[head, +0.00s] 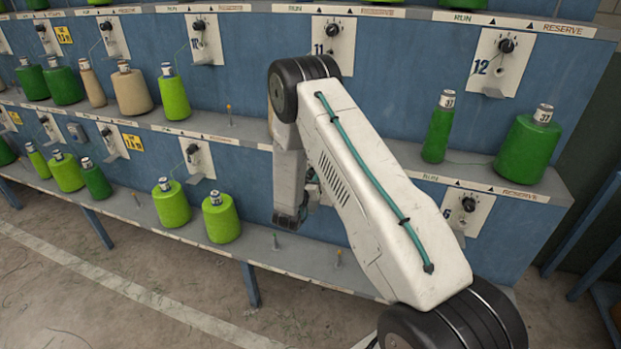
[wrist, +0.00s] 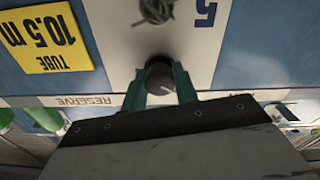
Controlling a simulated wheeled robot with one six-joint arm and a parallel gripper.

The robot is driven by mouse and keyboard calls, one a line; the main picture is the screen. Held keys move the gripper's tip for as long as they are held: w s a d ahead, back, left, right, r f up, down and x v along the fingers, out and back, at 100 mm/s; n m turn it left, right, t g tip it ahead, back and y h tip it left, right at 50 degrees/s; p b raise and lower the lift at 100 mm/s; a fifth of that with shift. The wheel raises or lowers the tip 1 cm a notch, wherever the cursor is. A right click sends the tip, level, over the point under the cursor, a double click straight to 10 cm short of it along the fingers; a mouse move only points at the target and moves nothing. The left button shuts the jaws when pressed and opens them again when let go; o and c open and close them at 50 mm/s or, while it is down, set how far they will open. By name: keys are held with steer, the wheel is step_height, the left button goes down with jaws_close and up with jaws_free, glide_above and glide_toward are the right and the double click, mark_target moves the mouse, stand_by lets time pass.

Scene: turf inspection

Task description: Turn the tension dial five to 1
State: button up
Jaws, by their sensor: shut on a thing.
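Tension dial five (wrist: 159,72) is a dark round knob on a pale plate, close up in the wrist view. The blue number 5 (wrist: 205,12) is beside it on the plate, near the top edge. My gripper (wrist: 160,82) has its two green fingers on either side of the knob, shut on it. A small pale mark shows on the knob's face, but I cannot read its setting. In the head view my arm hides dial five and most of my gripper.
In the wrist view a yellow tube sign (wrist: 45,38) is left of the plate, with a RESERVE strip below. In the head view green cones (head: 221,217) stand on the lower shelf (head: 130,205), left of my arm. Dial six (head: 468,204) is to the right.

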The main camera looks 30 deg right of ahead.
steer(key=n, duration=0.4)
steer(key=shift+s+f+n, duration=0.15)
steer(key=shift+n, duration=0.15)
stand_by(0.5)
steer(key=o, duration=1)
steer(key=shift+a, duration=0.15)
steer(key=v, duration=0.7)
steer(key=shift+s+a, duration=0.15)
steer(key=shift+s, duration=0.1)
